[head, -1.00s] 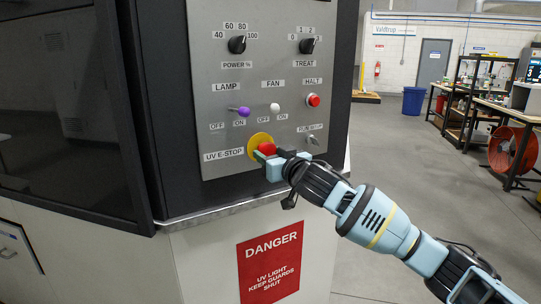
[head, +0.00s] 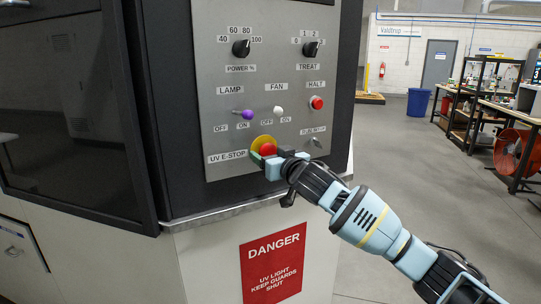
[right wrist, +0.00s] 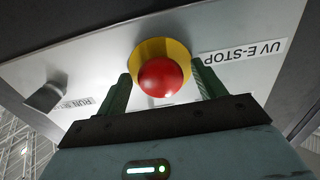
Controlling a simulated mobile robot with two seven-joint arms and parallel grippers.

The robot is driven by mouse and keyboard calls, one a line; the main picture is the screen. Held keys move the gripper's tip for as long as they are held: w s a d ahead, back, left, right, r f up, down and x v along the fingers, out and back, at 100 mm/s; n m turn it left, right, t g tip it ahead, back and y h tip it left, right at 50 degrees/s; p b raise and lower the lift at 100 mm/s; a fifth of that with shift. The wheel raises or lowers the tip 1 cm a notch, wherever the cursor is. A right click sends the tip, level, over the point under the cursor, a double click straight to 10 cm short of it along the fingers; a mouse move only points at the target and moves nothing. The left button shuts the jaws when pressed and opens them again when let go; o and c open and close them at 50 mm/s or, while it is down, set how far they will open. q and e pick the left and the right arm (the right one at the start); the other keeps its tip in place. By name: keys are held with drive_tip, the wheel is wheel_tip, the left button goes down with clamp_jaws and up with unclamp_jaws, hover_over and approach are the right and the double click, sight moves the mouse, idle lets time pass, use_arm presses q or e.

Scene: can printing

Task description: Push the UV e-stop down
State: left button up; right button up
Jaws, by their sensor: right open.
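The UV e-stop is a red mushroom button (head: 268,149) on a round yellow plate (head: 262,141), low on the grey control panel, right of its "UV E-STOP" label. In the right wrist view the red button (right wrist: 160,78) sits between my two green fingers, in front of the yellow plate (right wrist: 148,48). My right gripper (head: 267,157) is open at the button, with a finger on either side. In the right wrist view the right gripper (right wrist: 162,88) shows gaps beside the button; contact cannot be told. My left gripper is not in view.
Above the e-stop are a purple lamp switch (head: 247,114), a white fan switch (head: 278,111) and a red halt button (head: 316,102). A small run/setup switch (head: 316,142) is to the right. A metal ledge (head: 230,211) runs below the panel. The floor at right is open.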

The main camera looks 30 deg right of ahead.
drive_tip(key=shift+s, duration=0.1)
drive_tip(key=s, duration=0.7)
drive_tip(key=shift+s+a, duration=0.3)
idle(0.3)
drive_tip(key=s+a+f+n+g+y, duration=0.1)
drive_tip(key=s+a+f+g, duration=0.15)
drive_tip(key=f, duration=0.75)
drive_tip(key=s+a+f+n+g+y, duration=0.1)
drive_tip(key=s+a+f, duration=0.3)
drive_tip(key=f, duration=0.6)
drive_tip(key=s+a+f+n+g+y, duration=0.1)
drive_tip(key=s+a+f, duration=0.25)
drive_tip(key=f, duration=0.65)
drive_tip(key=s+a+f+g, duration=0.1)
drive_tip(key=s+a+f, duration=0.2)
drive_tip(key=s+f, duration=0.3)
drive_tip(key=s+a+f+g, duration=0.2)
drive_tip(key=s+f, duration=0.5)
drive_tip(key=s, duration=0.6)
drive_tip(key=s+a+f+g, duration=0.1)
drive_tip(key=s+a+f, duration=0.3)
drive_tip(key=s+f, duration=0.3)
drive_tip(key=s, duration=0.3)
drive_tip(key=shift+s+a+g+y, duration=0.2)
drive_tip(key=shift+s+g+y, duration=0.05)
drive_tip(key=shift+g+y, duration=0.1)
drive_tip(key=shift+c, duration=0.2)
